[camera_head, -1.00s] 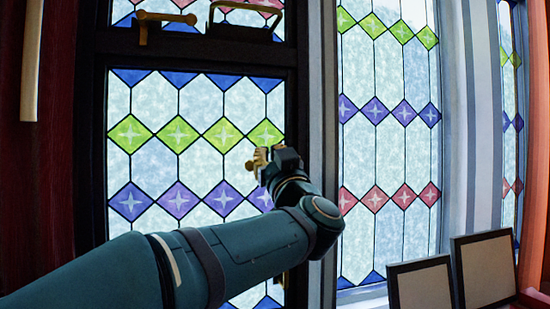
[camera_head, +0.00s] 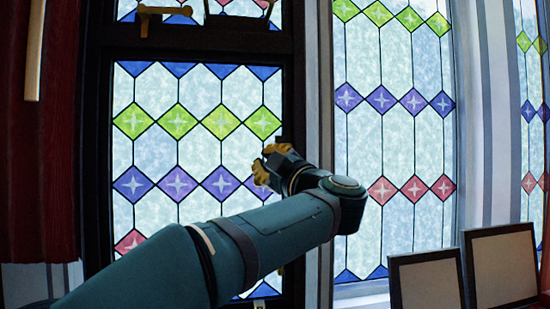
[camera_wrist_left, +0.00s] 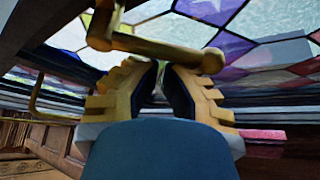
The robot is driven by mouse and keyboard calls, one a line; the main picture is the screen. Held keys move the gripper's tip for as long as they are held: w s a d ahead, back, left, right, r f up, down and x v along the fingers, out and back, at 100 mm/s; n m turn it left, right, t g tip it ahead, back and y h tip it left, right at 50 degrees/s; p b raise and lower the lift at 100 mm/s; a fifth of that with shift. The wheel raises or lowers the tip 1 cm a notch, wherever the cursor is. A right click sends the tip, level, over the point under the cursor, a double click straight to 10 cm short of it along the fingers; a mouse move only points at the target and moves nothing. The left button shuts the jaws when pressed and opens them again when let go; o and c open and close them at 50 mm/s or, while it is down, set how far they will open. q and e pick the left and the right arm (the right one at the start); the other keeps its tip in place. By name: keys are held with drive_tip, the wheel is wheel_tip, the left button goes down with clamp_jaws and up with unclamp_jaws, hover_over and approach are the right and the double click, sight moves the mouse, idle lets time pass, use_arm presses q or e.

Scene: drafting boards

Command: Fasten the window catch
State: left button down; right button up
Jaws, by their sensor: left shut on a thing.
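My left gripper (camera_head: 264,168) is at the right edge of the lower stained-glass window (camera_head: 195,150), by its dark frame. In the left wrist view its two stepped brass-coloured fingers (camera_wrist_left: 160,78) are close together. A brass window catch (camera_wrist_left: 150,46) with a bent lever lies across their tips there, and the gripper is shut on it. The exact contact is partly hidden by the fingers. In the head view the gripper hides most or all of this catch. My right gripper is not in view.
Another brass catch (camera_head: 165,11) and a dark pull handle sit on the frame above. A fixed stained-glass pane (camera_head: 395,130) is to the right. Two framed boards (camera_head: 427,285) stand at lower right. A red curtain (camera_head: 45,150) hangs at left.

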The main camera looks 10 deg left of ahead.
use_arm(q)
drive_tip(key=n+g, duration=0.1)
drive_tip(key=n, duration=0.1)
drive_tip(key=d+f+n+g+p, duration=0.1)
drive_tip(key=n, duration=0.1)
drive_tip(key=w+d+f+n+g+h+p, duration=0.1)
drive_tip(key=n, duration=0.1)
drive_tip(key=shift+d+f+n, duration=0.15)
drive_tip(key=shift+f+n, duration=0.1)
drive_tip(key=shift+n, duration=0.15)
idle(0.7)
